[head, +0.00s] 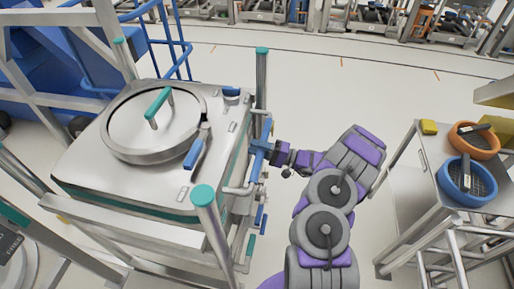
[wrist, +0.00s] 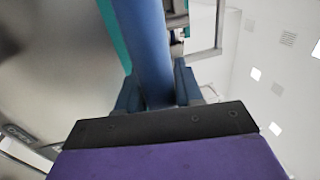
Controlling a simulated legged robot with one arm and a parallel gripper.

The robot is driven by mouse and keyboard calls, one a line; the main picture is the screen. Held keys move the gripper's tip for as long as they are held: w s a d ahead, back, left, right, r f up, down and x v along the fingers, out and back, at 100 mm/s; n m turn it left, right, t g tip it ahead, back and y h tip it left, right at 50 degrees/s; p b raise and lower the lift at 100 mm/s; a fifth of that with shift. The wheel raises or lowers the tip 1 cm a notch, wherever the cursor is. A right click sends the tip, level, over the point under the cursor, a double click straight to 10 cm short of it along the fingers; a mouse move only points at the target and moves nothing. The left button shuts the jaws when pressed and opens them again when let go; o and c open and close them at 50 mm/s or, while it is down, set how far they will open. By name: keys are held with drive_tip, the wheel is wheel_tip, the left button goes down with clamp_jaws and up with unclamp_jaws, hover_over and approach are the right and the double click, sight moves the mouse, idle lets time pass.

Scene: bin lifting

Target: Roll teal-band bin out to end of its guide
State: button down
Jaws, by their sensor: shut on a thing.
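The teal-band bin (head: 85,170) is a large steel box at the left of the head view. It has a round lid with a teal handle (head: 158,106) and a teal stripe low on its side. My gripper (head: 262,149) is at the bin's right side. Its blue jaws are shut on a blue bar (wrist: 143,45), which runs up between them in the wrist view. A teal strip shows beside the bar there. Steel posts with teal caps (head: 203,194) stand around the bin. The jaw tips are partly hidden by the bar and my wrist.
A blue latch (head: 194,153) sits on the bin top. At right, a steel cart (head: 416,198) holds an orange sieve (head: 474,141), a blue sieve (head: 466,182) and a yellow block (head: 428,127). Open pale floor (head: 340,95) lies behind my arm. Blue framing stands at back left.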

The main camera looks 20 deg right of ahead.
drive_tip(key=shift+s+d+f, duration=0.1)
drive_tip(key=shift+s+f, duration=0.05)
drive_tip(key=shift+s+d, duration=0.25)
drive_tip(key=shift+s, duration=0.15)
drive_tip(key=shift+s+d, duration=0.35)
drive_tip(key=shift+d, duration=0.3)
drive_tip(key=c, duration=1.2)
unclamp_jaws()
drive_tip(key=shift+d, duration=0.2)
drive_tip(key=o, duration=0.3)
drive_tip(key=shift+d, duration=0.1)
drive_tip(key=shift+o, duration=0.3)
drive_tip(key=shift+a, duration=0.45)
drive_tip(key=v, duration=1.7)
drive_tip(key=shift+d, duration=0.3)
drive_tip(key=shift+s, duration=0.15)
